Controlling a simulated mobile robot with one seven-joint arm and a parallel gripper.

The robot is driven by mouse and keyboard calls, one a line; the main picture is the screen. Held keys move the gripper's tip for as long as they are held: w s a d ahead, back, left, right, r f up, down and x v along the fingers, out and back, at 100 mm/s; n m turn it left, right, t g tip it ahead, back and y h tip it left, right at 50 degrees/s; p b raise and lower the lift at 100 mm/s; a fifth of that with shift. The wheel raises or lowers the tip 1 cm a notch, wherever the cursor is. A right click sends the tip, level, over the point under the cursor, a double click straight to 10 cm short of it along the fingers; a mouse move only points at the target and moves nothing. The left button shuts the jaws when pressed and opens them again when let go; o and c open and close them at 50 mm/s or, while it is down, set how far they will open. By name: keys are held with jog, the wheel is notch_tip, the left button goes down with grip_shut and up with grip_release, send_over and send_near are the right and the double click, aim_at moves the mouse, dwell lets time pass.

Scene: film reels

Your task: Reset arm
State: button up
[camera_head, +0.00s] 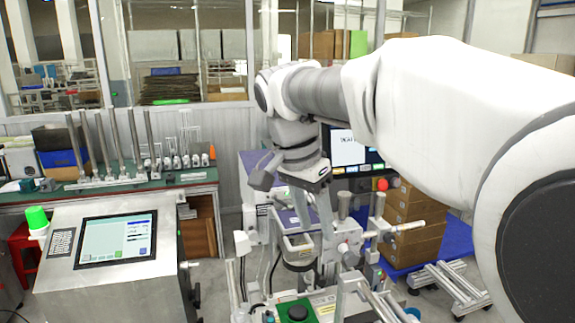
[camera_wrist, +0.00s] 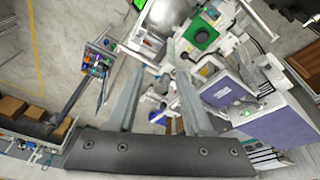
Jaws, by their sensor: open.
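My arm reaches from the right edge across the head view. My gripper (camera_head: 318,230) points down above the film machine (camera_head: 297,240) in the middle. In the wrist view the two fingers of my gripper (camera_wrist: 150,92) stand well apart with nothing between them but a view of the floor and machine below. No film reel shows clearly in either view.
A steel console with a screen (camera_head: 117,239) stands at the left. Behind it is a green-topped bench (camera_head: 140,185) with upright metal rods. Stacked cardboard boxes (camera_head: 412,225) stand on a blue pallet (camera_head: 455,240) to the right. The machine's posts and rollers crowd the space around my gripper.

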jog(key=s+d+f+n+t+y, duration=0.1)
jog(key=s+d+f+n, duration=0.3)
jog(key=s, duration=0.5)
jog(key=s+d+f+n+t+y, duration=0.1)
jog(key=s+d+f+n+t, duration=0.2)
jog(key=s, duration=0.5)
jog(key=shift+s+d+f+n+y, duration=0.4)
jog(key=shift+d+f+n, duration=0.4)
jog(key=shift+d+n, duration=0.4)
